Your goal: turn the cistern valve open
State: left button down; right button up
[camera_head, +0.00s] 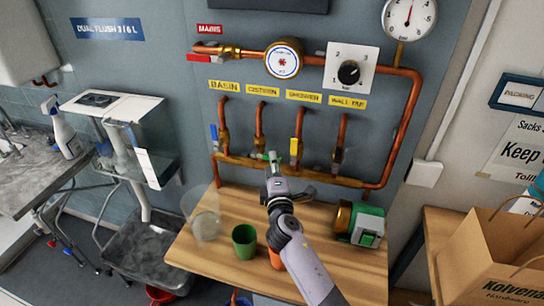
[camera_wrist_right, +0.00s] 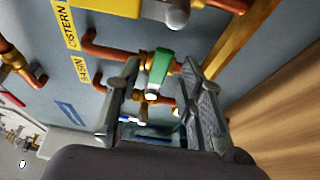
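The cistern valve's green handle (camera_head: 272,157) sits on the copper pipe below the yellow CISTERN label (camera_head: 263,91). In the right wrist view the green handle (camera_wrist_right: 160,66) shows between the two fingers. My right gripper (camera_head: 273,172) is at this valve; the wrist view shows its fingers (camera_wrist_right: 160,85) open, one on each side of the handle, with gaps visible. The gripper hides the lower part of the valve in the head view. My left gripper is in neither view.
The blue basin handle (camera_head: 214,133) is to the left, the yellow shower handle (camera_head: 294,147) close to the right. On the wooden bench (camera_head: 330,265) below stand a clear container (camera_head: 203,214), a green cup (camera_head: 244,241) and a green-and-brass device (camera_head: 361,224).

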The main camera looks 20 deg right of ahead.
aim_at(266, 156)
jog(key=x, duration=0.3)
jog(key=shift+w, duration=0.1)
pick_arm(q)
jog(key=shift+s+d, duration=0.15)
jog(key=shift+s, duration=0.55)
pick_arm(e)
jog(key=shift+c, duration=0.5)
jog(key=c, duration=0.7)
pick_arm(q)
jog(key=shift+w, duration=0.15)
pick_arm(e)
grip_shut()
